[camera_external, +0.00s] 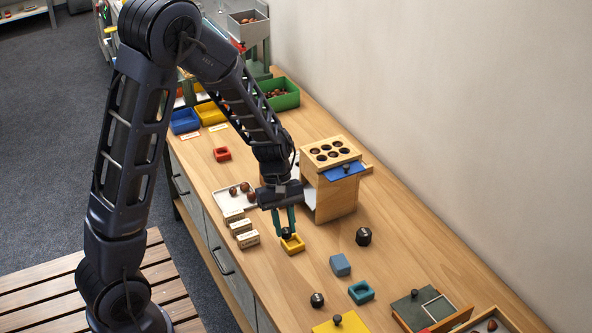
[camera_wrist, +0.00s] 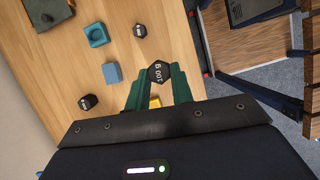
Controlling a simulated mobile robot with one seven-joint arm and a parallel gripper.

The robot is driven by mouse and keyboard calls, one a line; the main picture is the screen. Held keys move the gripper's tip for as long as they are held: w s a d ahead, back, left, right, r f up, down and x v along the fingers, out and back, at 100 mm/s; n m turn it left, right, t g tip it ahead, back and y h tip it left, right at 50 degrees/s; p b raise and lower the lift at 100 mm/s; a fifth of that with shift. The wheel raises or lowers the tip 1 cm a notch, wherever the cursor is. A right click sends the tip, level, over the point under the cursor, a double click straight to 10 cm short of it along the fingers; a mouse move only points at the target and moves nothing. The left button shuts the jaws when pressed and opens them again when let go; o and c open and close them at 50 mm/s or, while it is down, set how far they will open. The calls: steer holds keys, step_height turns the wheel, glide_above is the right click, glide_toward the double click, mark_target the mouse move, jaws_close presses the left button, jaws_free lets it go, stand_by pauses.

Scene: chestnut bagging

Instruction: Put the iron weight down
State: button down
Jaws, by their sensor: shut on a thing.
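My gripper (camera_external: 287,222) has green fingers and points down over the bench. It is shut on a black iron weight (camera_wrist: 158,72), whose top face reads "100 g" in the wrist view. In the external view only a small dark part of this weight shows between the fingertips. A small yellow square dish (camera_external: 293,246) is directly under the fingertips. I cannot tell whether the weight touches the dish. Two other dark weights stand on the bench: one (camera_external: 363,236) to the right, one (camera_external: 317,299) nearer the front.
A blue block (camera_external: 340,265) and a teal dish (camera_external: 361,292) stand right of the gripper. A wooden box with holes (camera_external: 333,160) rises close behind it. Small labelled blocks (camera_external: 243,229) and a white tray with chestnuts (camera_external: 224,201) lie left. Bare wood surrounds the yellow dish.

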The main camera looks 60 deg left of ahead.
step_height(320, 180, up, 6)
steer(key=shift+f, duration=0.1)
steer(key=w+m, duration=0.2)
steer(key=m+y, duration=0.9)
steer(key=m, duration=2.4)
glide_above(378, 218)
steer(key=d, duration=0.2)
steer(key=shift+t, duration=0.3)
steer(key=f, duration=1.9)
steer(key=shift+a+f, duration=0.2)
steer(key=shift+f, duration=2.8)
steer(key=c, duration=1.2)
jaws_free()
steer(key=shift+f, duration=0.15)
